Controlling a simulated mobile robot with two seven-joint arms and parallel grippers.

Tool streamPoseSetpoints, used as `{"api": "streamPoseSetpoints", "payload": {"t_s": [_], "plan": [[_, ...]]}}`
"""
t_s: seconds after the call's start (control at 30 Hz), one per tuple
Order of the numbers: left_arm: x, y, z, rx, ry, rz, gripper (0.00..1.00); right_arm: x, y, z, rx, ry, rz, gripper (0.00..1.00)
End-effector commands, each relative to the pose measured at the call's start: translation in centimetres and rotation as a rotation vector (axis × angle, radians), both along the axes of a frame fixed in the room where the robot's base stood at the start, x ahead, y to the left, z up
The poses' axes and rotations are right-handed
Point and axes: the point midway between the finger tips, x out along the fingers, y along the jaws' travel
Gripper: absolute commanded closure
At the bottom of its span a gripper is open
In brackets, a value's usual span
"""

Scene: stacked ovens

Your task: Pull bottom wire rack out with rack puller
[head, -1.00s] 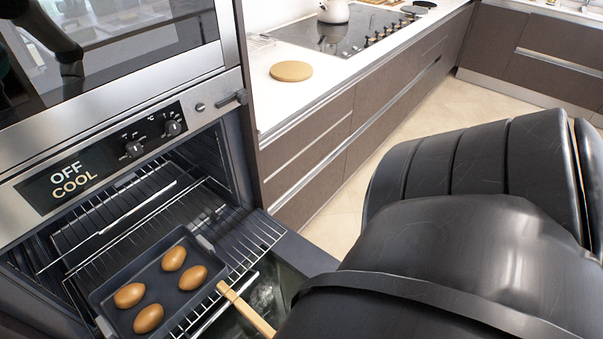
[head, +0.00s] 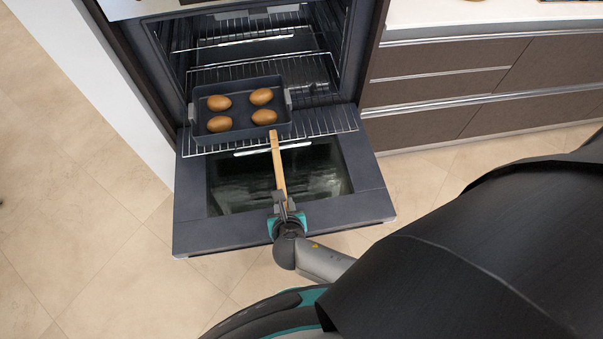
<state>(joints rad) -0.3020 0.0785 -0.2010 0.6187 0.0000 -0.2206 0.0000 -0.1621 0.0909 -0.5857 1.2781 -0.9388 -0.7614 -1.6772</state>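The bottom wire rack (head: 340,118) sticks out of the open oven, over the lowered door. A dark baking tray (head: 243,86) with several brown eggs rests on it. The rack puller (head: 279,166) is a light wooden stick. Its far end meets the rack's front edge near the middle, but I cannot tell whether it is hooked on. My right gripper (head: 284,203) is shut around the near end of the stick, above the door's outer edge. My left gripper is not in view.
The open oven door (head: 358,205) lies flat below the rack, with a glass pane in its middle. Another wire rack (head: 235,38) sits higher inside the oven. Brown drawers (head: 440,105) stand to the right. Tiled floor (head: 80,180) is clear on the left.

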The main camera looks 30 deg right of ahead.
Motion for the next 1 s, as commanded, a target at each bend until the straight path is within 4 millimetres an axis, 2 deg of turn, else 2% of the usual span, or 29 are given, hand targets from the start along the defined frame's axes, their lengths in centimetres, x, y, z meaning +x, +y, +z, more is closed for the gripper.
{"api": "streamPoseSetpoints", "payload": {"t_s": [0.1, 0.27, 0.57, 1.0], "plan": [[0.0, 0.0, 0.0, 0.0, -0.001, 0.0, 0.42, 0.8, 0.6, 0.2, 0.006, 0.002, -0.002, 1.0], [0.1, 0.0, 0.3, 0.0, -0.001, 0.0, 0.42, 1.1, 0.8, 0.6, 0.005, 0.003, -0.001, 1.0], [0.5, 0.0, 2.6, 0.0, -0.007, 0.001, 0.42, 1.1, 0.8, 3.4, 0.007, 0.004, -0.003, 1.0], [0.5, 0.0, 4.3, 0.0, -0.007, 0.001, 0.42, -3.2, 2.0, 4.2, 0.006, 0.005, -0.001, 1.0]]}}
